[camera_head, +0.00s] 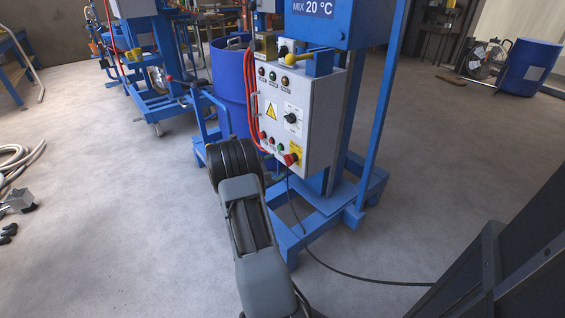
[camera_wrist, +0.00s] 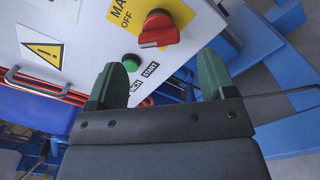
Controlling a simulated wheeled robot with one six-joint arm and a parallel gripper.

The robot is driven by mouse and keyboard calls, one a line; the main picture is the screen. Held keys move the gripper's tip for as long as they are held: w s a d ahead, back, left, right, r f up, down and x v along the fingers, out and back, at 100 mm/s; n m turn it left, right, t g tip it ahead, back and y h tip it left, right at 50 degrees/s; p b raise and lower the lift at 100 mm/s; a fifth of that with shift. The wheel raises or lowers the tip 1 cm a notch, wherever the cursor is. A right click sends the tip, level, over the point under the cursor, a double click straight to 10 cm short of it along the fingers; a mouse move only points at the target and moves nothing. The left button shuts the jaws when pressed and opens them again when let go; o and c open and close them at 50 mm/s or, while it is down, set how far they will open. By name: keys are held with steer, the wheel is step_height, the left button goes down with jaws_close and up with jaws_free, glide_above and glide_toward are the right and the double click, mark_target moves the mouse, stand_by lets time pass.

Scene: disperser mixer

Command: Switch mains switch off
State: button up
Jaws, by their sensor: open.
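The mains switch is a red rotary knob (camera_head: 290,159) on a yellow plate at the lower right of the grey control box (camera_head: 318,112). In the wrist view the red knob (camera_wrist: 160,31) sits on the yellow plate (camera_wrist: 128,14), with part of the lettering "MA… OFF" readable. My gripper (camera_wrist: 163,78) is open, with its two green-padded fingers apart and nothing between them. The fingertips lie below the knob in the wrist view and do not appear to touch it. In the head view my arm hides the gripper's fingers.
A green button (camera_wrist: 131,62) with a START label is beside the left finger. A black dial (camera_head: 291,118) and several lamps and buttons share the panel. Red cables (camera_head: 249,95) hang on its left side. A blue drum (camera_head: 229,80) and blue frame stand behind. A black cable (camera_head: 365,279) crosses the floor.

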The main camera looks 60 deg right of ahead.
steer(key=p+v, duration=0.1)
steer(key=v, duration=0.8)
stand_by(0.3)
steer(key=s+a+r+m+y+p, duration=0.1)
steer(key=a+r+m+y+p, duration=0.2)
steer(key=r+p, duration=0.4)
steer(key=s+a+r+y+p, duration=0.2)
steer(key=a+r+p, duration=0.3)
steer(key=r, duration=0.5)
steer(key=s+a+r+t+y+p, duration=0.2)
steer(key=a+r+t+y+p, duration=0.1)
steer(key=a+r+p, duration=0.3)
steer(key=s+a+r+m+t+y+p, duration=0.1)
steer(key=a+r+y+p, duration=0.4)
steer(key=a+r, duration=0.5)
steer(key=s+a+r+m+t+y+p, duration=0.1)
steer(key=s+a+r+t+y+p, duration=0.3)
steer(key=a+r+p, duration=0.3)
steer(key=a+r+t, duration=0.1)
steer(key=a, duration=0.3)
steer(key=shift+a, duration=0.2)
steer(key=shift+s+a+r+m, duration=0.15)
steer(key=shift+a+r+m, duration=0.05)
steer(key=shift+a+m, duration=0.1)
